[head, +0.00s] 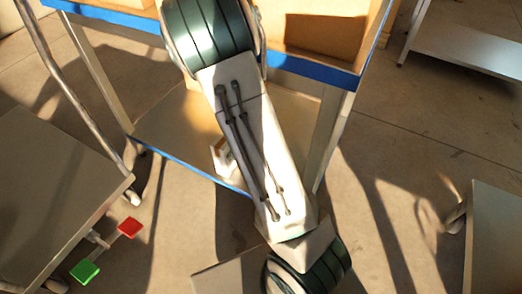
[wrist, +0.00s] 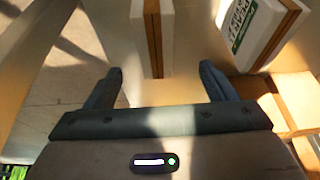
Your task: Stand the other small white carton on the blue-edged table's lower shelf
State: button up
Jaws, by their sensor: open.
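In the wrist view my gripper (wrist: 161,72) is open, with its two fingers spread apart. A small white carton (wrist: 138,40) with a brown band stands just ahead, in line with the gap between the fingertips. I see nothing clasped between the fingers. A second white carton (wrist: 240,25) with a green-lettered label and brown edge is to the right, looking tilted in this view. The head view shows the blue-edged table (head: 315,72) and its lower shelf (head: 165,135), partly hidden by my arm. A small pale thing (head: 221,162) shows by the shelf's front edge; I cannot tell what it is.
Brown boxes (wrist: 295,98) lie near my right finger. A table leg (head: 328,135) stands right of my arm. A grey table (head: 50,190) with red (head: 129,228) and green (head: 85,271) pads below it is at left. Another grey table (head: 495,235) is at right.

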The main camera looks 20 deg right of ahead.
jog(key=s+a+r+n+y, duration=0.5)
jog(key=a+r, duration=0.5)
jog(key=r, duration=0.1)
jog(key=s+r+n+g+h, duration=0.1)
jog(key=s+r+n, duration=0.4)
jog(key=s+r, duration=0.4)
jog(key=shift+s+a+g+h, duration=0.3)
jog(key=shift+s+h, duration=0.1)
jog(key=shift+s, duration=0.2)
